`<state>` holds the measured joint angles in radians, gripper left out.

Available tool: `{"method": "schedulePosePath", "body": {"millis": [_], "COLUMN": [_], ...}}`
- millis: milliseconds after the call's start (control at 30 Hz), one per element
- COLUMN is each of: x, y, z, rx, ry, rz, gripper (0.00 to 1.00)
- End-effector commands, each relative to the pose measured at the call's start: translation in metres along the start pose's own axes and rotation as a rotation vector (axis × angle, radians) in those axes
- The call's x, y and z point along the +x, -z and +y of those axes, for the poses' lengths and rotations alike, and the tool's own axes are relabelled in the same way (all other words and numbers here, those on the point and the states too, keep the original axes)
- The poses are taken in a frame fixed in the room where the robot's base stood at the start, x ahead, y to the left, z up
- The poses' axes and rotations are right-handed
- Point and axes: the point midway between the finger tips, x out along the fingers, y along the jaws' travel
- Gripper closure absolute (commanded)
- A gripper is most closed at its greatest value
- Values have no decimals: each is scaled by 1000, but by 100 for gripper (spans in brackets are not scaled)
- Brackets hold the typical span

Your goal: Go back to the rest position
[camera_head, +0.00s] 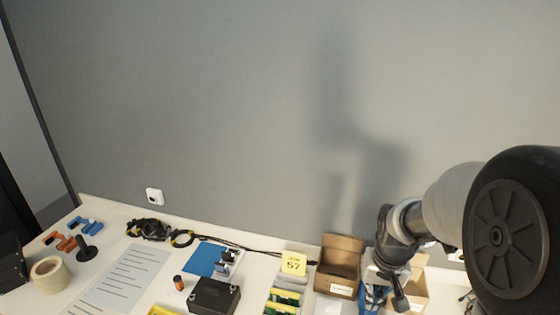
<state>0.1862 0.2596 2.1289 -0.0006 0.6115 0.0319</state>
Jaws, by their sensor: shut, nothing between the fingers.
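My arm comes in from the right edge and reaches down over the back right of the white workbench (215,275). My gripper (400,301) is the small dark end at the bottom of the arm. It looks shut and empty, but it is small and partly merged with the wrist. It is in front of an open brown carton (418,290); I cannot tell whether they touch. A blue item shows just left of the gripper, partly hidden.
Another open carton (340,265) stands left of my wrist. A yellow "57" sign (293,263), a black box (215,295), a blue sheet (203,258), a tape roll (50,274) and a black stand (86,250) are on the bench. The grey wall (230,110) rises behind.

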Motion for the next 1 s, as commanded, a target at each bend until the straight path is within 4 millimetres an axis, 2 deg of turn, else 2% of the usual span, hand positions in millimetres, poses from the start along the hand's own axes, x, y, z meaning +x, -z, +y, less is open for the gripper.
{"method": "schedulePosePath", "body": {"millis": [33, 100, 300, 400, 600, 700, 800, 1000], "x": [-26, -55, -120, -143, -167, -171, -172, -173], "y": [-8, -23, -76, -107, -159, -174, -182, -185], "z": [-6, -13, -26, -30, -33, -33, -32, -32], "rx": [-19, -41, -104, -135, -185, -200, -208, -210], "ry": [3, 7, 22, 30, 45, 50, 53, 53], "rz": [30, 57, 135, 174, 236, 254, 264, 264], "gripper": [100, 100, 100, 100, 100, 100, 100, 100]}}
